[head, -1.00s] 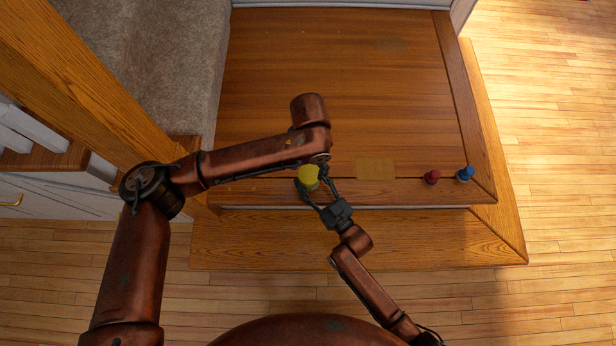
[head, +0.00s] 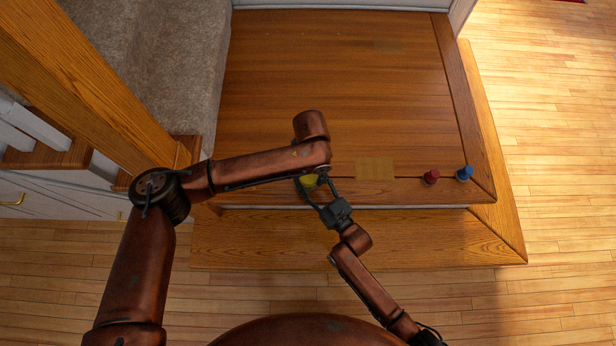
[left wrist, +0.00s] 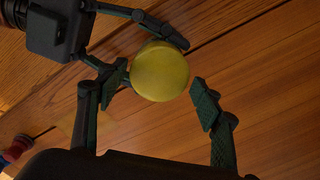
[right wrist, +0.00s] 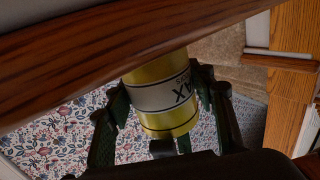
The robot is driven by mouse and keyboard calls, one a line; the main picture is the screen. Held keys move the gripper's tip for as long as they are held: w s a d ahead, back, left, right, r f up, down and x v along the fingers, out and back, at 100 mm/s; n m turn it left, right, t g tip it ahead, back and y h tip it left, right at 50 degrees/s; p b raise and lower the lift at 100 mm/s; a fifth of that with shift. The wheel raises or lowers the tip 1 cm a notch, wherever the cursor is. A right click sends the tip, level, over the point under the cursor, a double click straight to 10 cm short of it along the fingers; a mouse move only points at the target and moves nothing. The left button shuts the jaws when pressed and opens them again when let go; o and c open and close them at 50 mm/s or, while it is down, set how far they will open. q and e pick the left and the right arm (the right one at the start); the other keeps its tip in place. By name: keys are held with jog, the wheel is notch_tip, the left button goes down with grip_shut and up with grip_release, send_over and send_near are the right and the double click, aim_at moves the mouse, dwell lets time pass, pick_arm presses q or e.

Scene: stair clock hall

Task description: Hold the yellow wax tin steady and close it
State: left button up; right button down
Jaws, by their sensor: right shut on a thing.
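The yellow wax tin (head: 310,183) stands near the front edge of the wooden landing, partly covered by my left arm in the head view. In the left wrist view its round yellow top (left wrist: 160,72) faces the camera. My right gripper (right wrist: 160,105) is shut on the tin's sides; its white label (right wrist: 160,97) shows upside down in the right wrist view. My left gripper (left wrist: 158,88) is above the tin, its fingers open on either side of the yellow top, with small gaps. In the head view the left fingers are hidden. I cannot tell how the top sits on the body.
A red peg-like piece (head: 431,177) and a blue one (head: 464,173) stand at the landing's front right. A tan patch (head: 375,169) lies right of the tin. The landing behind is clear. A wooden post (head: 90,80) rises at the left.

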pick_arm(q)
jog(key=c, duration=0.9)
pick_arm(e)
jog(key=shift+r, duration=0.1)
pick_arm(q)
jog(key=m, duration=0.6)
jog(key=shift+a, duration=0.1)
jog(key=o, duration=1.3)
jog(key=shift+o, duration=0.2)
notch_tip(320, 180, up, 12)
pick_arm(e)
jog(key=c, duration=0.8)
grip_release()
pick_arm(q)
jog(key=shift+s, duration=0.1)
jog(key=shift+r, duration=0.1)
pick_arm(e)
jog(key=shift+s, duration=0.2)
